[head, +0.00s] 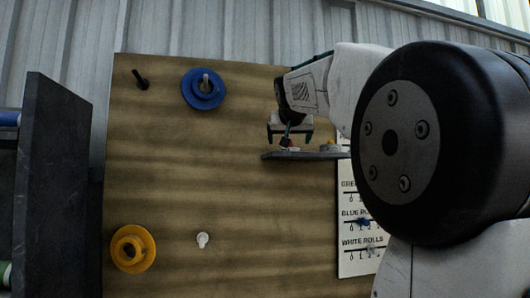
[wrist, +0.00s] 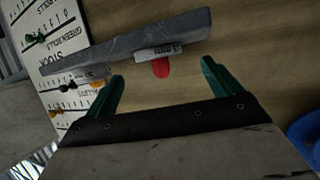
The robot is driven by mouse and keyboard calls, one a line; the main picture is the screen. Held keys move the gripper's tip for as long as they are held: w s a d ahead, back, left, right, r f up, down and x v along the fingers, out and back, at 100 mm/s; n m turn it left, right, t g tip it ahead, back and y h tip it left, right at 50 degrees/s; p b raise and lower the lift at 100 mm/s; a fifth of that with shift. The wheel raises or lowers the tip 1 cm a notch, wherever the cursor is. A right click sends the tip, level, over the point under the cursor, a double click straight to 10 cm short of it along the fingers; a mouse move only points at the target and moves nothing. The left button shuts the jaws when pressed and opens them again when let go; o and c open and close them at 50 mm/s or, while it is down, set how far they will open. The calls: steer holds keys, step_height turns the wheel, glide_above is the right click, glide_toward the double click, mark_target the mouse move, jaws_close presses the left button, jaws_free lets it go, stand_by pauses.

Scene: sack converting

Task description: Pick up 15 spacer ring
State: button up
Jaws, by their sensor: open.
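A small red piece (wrist: 160,69) shows at the edge of a narrow grey shelf (wrist: 110,46), beside a pale strip (wrist: 158,51) with small print that seems to read 15 mm. I cannot tell whether the strip is a label or the side of the spacer ring. In the head view a small red and white item (head: 288,147) sits on the shelf under my gripper (head: 289,134). In the wrist view my gripper (wrist: 162,76) is open, its green fingers either side of the red piece and apart from it.
The shelf is fixed to a wooden board. Grey and yellowish items (head: 328,147) stand on its right part, beside a stock chart (head: 355,200). A blue flanged disc (head: 203,88), a yellow one (head: 132,248), a black peg (head: 140,80) and a white peg (head: 202,240) are on the board.

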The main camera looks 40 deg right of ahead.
steer(key=x, duration=0.4)
steer(key=shift+w+d+f, duration=0.2)
steer(key=shift+w+f, duration=0.05)
steer(key=shift+s, duration=0.1)
steer(key=c, duration=1.2)
steer(key=shift+r, duration=0.2)
